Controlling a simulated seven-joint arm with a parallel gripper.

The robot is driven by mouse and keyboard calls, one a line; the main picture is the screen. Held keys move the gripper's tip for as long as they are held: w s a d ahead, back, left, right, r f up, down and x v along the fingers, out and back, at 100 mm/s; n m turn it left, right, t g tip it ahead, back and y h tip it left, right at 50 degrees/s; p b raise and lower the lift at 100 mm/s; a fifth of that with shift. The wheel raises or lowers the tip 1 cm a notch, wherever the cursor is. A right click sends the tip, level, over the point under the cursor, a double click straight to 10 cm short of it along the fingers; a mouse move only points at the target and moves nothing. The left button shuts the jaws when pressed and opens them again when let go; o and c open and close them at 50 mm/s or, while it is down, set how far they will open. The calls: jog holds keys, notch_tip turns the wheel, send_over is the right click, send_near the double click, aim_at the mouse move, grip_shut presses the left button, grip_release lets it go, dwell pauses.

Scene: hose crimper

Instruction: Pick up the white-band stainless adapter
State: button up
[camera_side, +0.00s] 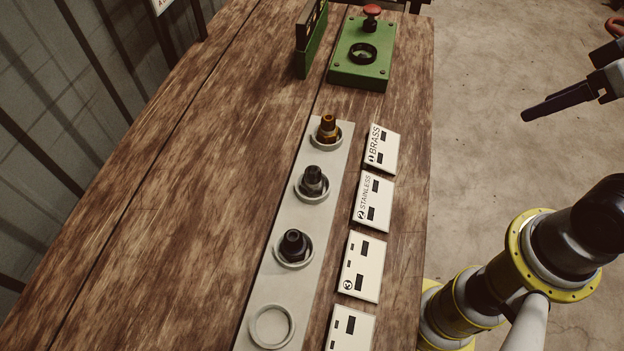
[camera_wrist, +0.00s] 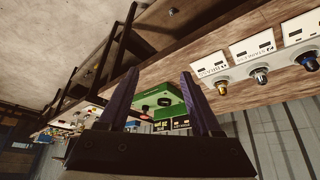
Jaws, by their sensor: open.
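The stainless adapter (camera_side: 312,182) stands upright in the second ring of a pale strip, beside the card marked "2 STAINLESS". It looks dark grey, and I cannot make out a white band on it. In the wrist view a silver-dark adapter (camera_wrist: 260,78) stands at the right, between a brass one and a darker one. My gripper (camera_side: 545,108) is at the upper right of the side view, off the bench's right edge and far from the adapters. In the wrist view my gripper (camera_wrist: 155,82) has its two fingers apart with nothing between them.
The brass adapter (camera_side: 328,129) and a black adapter (camera_side: 294,245) stand in neighbouring rings. The nearest ring (camera_side: 271,326) is empty. Label cards (camera_side: 374,203) lie along the strip's right side. A green box with a red button (camera_side: 362,55) stands at the far end. The left bench top is clear.

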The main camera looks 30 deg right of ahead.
jog(key=shift+o, duration=1.4)
